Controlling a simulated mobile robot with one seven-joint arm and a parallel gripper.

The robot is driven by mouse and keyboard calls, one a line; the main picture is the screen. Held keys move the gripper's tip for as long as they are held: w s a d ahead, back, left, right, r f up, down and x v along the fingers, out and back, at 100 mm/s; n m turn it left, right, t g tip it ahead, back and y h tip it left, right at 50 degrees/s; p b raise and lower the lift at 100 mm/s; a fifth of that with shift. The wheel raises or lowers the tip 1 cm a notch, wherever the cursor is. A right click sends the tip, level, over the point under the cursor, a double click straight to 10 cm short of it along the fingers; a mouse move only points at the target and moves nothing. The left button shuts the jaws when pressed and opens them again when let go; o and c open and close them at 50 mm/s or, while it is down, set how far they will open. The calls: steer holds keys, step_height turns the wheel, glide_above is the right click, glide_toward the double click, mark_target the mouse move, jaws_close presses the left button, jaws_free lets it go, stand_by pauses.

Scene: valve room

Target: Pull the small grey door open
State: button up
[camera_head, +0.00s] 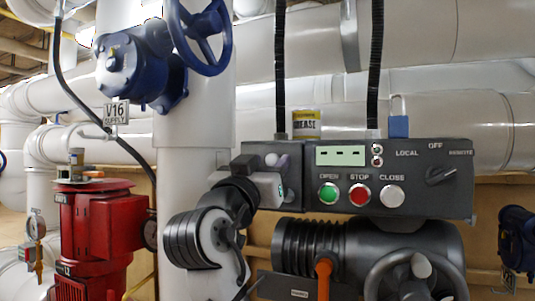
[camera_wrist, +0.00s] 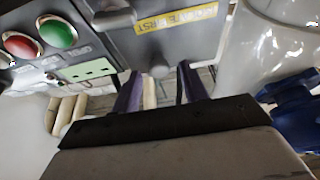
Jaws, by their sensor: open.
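The small grey door (camera_wrist: 205,42) shows in the wrist view as a dark grey panel with a yellow label, appearing closed. A grey bar-like part (camera_wrist: 114,19) and a small round knob (camera_wrist: 159,72) show at its edges. In the head view the door's section (camera_head: 294,168), at the left end of the control box, is mostly hidden behind my arm. My gripper (camera_head: 277,161) is in front of that section. In the wrist view my gripper (camera_wrist: 160,82) has its two fingers apart, close to the panel's edge. Nothing is seen held; contact cannot be told.
The control box (camera_head: 420,155) carries green (camera_head: 328,193), red (camera_head: 360,195) and white (camera_head: 392,196) buttons and a selector knob (camera_head: 441,175). A yellow grease can (camera_head: 306,124) and a blue padlock (camera_head: 398,126) are on top. A white vertical pipe (camera_head: 190,130) stands left.

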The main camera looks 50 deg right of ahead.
steer(key=shift+w+d, duration=0.1)
steer(key=shift+d, duration=0.1)
jaws_close()
